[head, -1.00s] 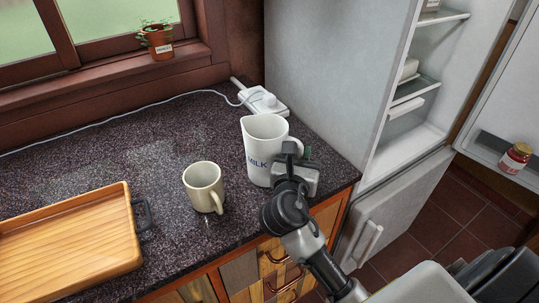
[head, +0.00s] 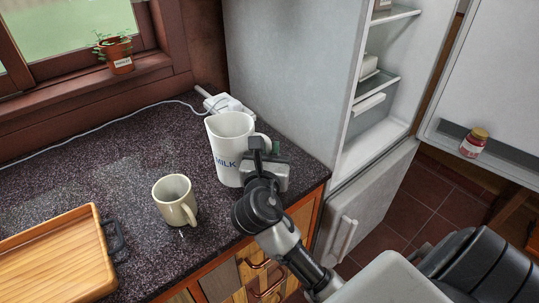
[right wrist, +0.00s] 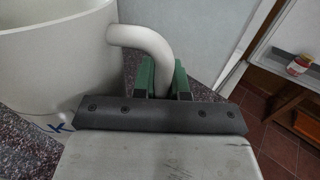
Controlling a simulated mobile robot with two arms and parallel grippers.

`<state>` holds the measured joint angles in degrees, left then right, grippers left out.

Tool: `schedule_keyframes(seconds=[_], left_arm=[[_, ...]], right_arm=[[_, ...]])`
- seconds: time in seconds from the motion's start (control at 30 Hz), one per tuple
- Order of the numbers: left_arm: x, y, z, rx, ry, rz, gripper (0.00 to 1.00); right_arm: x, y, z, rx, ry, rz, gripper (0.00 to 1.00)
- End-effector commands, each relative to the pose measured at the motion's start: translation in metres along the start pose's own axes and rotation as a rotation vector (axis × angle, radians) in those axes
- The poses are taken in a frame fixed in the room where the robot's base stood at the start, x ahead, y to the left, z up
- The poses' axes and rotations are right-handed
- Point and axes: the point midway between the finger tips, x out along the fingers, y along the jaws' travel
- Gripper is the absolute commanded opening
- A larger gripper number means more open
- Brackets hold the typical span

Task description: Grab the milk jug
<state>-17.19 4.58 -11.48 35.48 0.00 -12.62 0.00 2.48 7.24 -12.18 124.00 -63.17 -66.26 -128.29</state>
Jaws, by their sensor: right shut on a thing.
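The milk jug (head: 226,150) is white with blue MILK lettering and stands upright on the dark speckled counter in the head view. Its handle is on the right side. My right gripper (head: 264,152) is at that handle. In the right wrist view, the jug (right wrist: 58,50) fills the left side and its handle (right wrist: 150,42) runs down between the green-padded fingers of my right gripper (right wrist: 163,80), which is shut on it. My left gripper is not in view.
A cream mug (head: 174,200) stands left of the jug, and a wooden tray (head: 62,262) lies further left. A power strip (head: 228,104) with a white cord is behind the jug. The open fridge (head: 300,80) stands to the right, with a red jar (head: 473,143) in its door.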

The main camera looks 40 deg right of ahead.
Motion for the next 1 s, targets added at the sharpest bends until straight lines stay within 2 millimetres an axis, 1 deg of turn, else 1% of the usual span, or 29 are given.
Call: schedule_keyframes(seconds=[0.03,0.13,0.27,0.6,0.93,1.0], left_arm=[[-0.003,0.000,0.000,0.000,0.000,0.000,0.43],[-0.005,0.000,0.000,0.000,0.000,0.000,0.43],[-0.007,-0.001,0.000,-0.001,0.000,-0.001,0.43],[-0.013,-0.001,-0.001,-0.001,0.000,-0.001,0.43],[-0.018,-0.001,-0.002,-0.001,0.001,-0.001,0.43],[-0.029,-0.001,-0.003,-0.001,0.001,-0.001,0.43]], right_arm=[[0.000,0.000,0.009,0.006,-0.004,-0.001,0.00],[0.000,0.000,0.022,0.008,-0.004,0.000,0.00],[-0.003,-0.018,0.028,0.004,-0.003,-0.001,0.00],[-0.011,-0.059,0.053,0.003,-0.004,-0.001,0.00],[-0.018,-0.093,0.074,0.002,-0.004,0.000,0.00],[-0.019,-0.097,0.079,-0.001,0.000,-0.002,0.00]])
